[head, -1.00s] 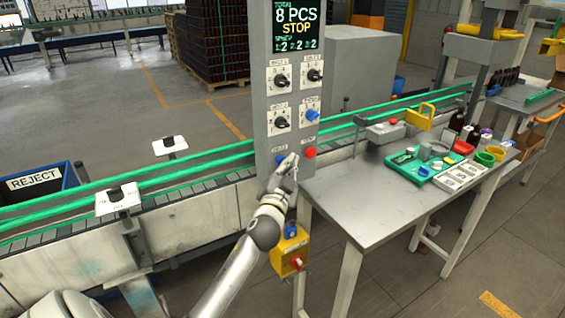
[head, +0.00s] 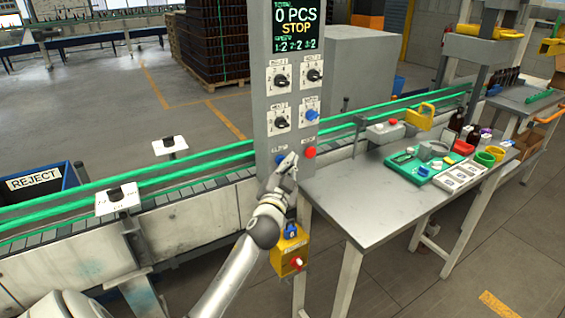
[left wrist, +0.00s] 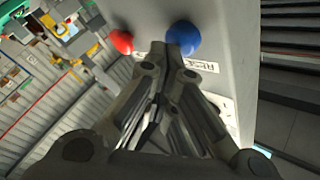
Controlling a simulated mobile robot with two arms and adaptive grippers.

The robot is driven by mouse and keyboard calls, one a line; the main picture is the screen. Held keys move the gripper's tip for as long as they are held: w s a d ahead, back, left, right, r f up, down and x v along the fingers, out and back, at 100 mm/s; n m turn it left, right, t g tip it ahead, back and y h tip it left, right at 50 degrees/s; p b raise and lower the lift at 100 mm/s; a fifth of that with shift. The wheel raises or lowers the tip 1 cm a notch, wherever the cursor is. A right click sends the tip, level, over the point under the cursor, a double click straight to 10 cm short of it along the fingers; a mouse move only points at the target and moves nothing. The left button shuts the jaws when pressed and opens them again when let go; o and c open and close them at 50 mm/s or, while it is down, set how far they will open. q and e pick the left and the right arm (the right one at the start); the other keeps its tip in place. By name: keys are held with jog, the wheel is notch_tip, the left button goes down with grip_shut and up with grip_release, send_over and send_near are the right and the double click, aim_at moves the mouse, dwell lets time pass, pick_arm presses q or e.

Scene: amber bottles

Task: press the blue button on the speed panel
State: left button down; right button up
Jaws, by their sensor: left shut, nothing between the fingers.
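The grey speed panel (head: 263,110) stands upright in the head view. Its screen (head: 295,24) reads 0 PCS and STOP. A blue button (head: 279,158) sits low on the panel, left of a red button (head: 311,152). Another blue knob (head: 311,115) is higher on the right. My left gripper (head: 291,157) is shut and empty, its tips at the lower buttons. In the left wrist view the tips overlap the edge of the blue button (left wrist: 184,37), beside the red button (left wrist: 121,41). I cannot tell whether they touch it. My right gripper is not in view.
Black selector knobs (head: 281,80) are on the panel above. A yellow box with a red knob (head: 290,250) is below my gripper. A steel table (head: 350,205) is at right, with a green tray (head: 407,172). A conveyor with green rails (head: 180,180) runs behind.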

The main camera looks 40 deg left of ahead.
pick_arm(q)
jog(key=shift+s+d, duration=0.3)
jog(key=shift+d, duration=0.3)
jog(key=shift+d+f, duration=0.1)
jog(key=shift+s+d, duration=0.3)
jog(key=shift+d, duration=0.45)
jog(key=shift+s+d, duration=0.35)
jog(key=shift+d, duration=0.4)
jog(key=shift+s+d, duration=0.3)
jog(key=shift+d, duration=0.45)
